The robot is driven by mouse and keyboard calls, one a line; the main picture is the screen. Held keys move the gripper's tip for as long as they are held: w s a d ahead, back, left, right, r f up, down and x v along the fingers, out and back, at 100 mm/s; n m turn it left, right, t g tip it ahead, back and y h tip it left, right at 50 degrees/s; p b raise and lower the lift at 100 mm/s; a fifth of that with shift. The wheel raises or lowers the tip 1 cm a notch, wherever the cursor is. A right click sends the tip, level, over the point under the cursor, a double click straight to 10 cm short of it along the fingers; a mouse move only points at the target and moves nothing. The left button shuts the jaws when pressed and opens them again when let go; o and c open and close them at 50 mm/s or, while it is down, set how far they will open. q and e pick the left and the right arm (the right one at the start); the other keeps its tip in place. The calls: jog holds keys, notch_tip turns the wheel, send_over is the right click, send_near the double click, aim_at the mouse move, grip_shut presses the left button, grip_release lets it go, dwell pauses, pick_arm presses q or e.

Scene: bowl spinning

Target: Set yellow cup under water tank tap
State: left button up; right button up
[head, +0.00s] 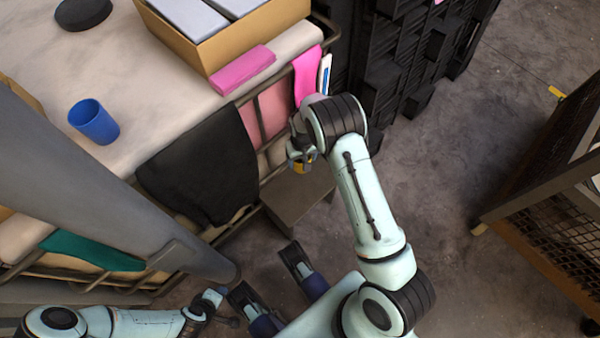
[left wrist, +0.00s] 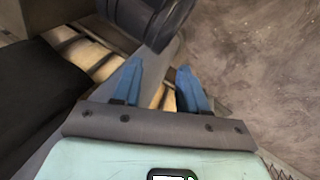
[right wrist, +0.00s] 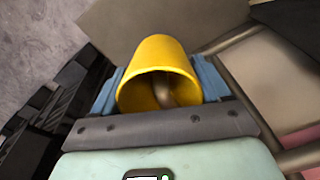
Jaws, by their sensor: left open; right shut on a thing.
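The yellow cup (right wrist: 158,52) is between the blue fingers of my right gripper (right wrist: 160,88), its open mouth toward the wrist camera. A brownish curved shape shows inside the mouth; I cannot tell what it is. In the head view my right gripper (head: 301,158) holds the cup (head: 303,167) beside the table's railed side, above a grey box-like surface (head: 298,198). The arm hides most of the cup there. My left gripper (left wrist: 158,88) is open and empty, low at the bottom left of the head view. I cannot make out the water tank or its tap.
The table (head: 45,65) carries a blue cup (head: 93,122), a cardboard box (head: 225,35) and a pink block (head: 242,70). A black cloth (head: 200,165) hangs over its rail. Black crates (head: 420,50) stand behind; a wooden-framed rack (head: 555,190) is at right. Floor between is clear.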

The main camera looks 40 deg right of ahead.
notch_tip(320, 180, down, 7)
jog(key=shift+r+b, duration=0.1)
jog(key=shift+b, duration=0.6)
notch_tip(320, 180, down, 4)
jog(key=shift+r+b, duration=0.25)
jog(key=shift+b, duration=0.25)
pick_arm(q)
jog(key=shift+y, duration=0.3)
jog(key=f, duration=0.1)
jog(key=w+a+f, duration=0.1)
jog(key=a+f, duration=0.1)
jog(key=f, duration=0.1)
jog(key=shift+w, duration=0.2)
pick_arm(e)
jog(key=shift+f, duration=0.3)
jog(key=shift+f, duration=0.1)
jog(key=o, duration=1)
jog(key=shift+f, duration=0.1)
pick_arm(q)
jog(key=shift+s+f, duration=0.15)
jog(key=shift+s, duration=0.05)
